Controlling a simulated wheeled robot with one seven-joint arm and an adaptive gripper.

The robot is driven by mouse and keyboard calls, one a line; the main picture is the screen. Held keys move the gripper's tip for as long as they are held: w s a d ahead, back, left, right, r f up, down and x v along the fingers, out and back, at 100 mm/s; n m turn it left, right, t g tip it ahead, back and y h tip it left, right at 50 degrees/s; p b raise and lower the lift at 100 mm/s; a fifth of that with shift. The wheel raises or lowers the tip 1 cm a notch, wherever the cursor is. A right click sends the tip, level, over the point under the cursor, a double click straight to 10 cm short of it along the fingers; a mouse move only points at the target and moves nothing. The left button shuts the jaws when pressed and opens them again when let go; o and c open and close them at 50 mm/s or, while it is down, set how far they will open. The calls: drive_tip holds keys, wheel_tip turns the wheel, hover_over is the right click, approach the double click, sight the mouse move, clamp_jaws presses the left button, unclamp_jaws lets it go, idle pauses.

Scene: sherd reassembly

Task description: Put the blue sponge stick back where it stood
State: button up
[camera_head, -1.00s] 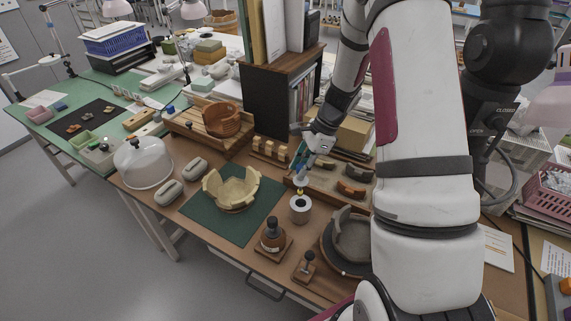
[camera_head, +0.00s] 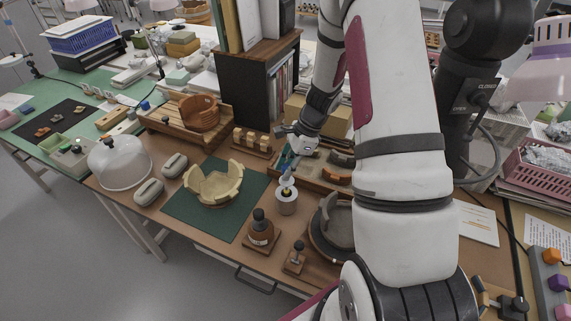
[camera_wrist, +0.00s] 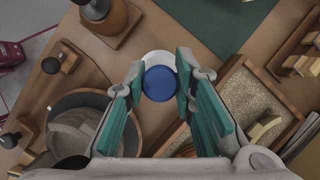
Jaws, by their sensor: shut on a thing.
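The blue sponge stick shows in the wrist view as a round blue end (camera_wrist: 159,83) between the two teal fingers of my gripper (camera_wrist: 160,88). My gripper is shut on it. In the head view my gripper (camera_head: 287,170) is above a small white pot (camera_head: 287,203) on the brown bench, pointing down. The pot's pale rim (camera_wrist: 158,58) shows behind the blue end in the wrist view, so the stick is over or in the pot. I cannot tell how deep its lower end is.
A green mat (camera_head: 178,208) with a cream broken bowl (camera_head: 214,185) lies left of the pot. A brown stamp-like tool (camera_head: 261,231) stands in front. A round stand with a grey bowl (camera_head: 338,222) is close on the right. A tray of sherds (camera_head: 325,180) lies behind.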

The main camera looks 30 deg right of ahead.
drive_tip(key=shift+f+b, duration=0.95)
drive_tip(key=shift+f, duration=1.7)
drive_tip(key=o, duration=0.9)
drive_tip(key=v, duration=1.2)
drive_tip(key=shift+a+r, duration=0.1)
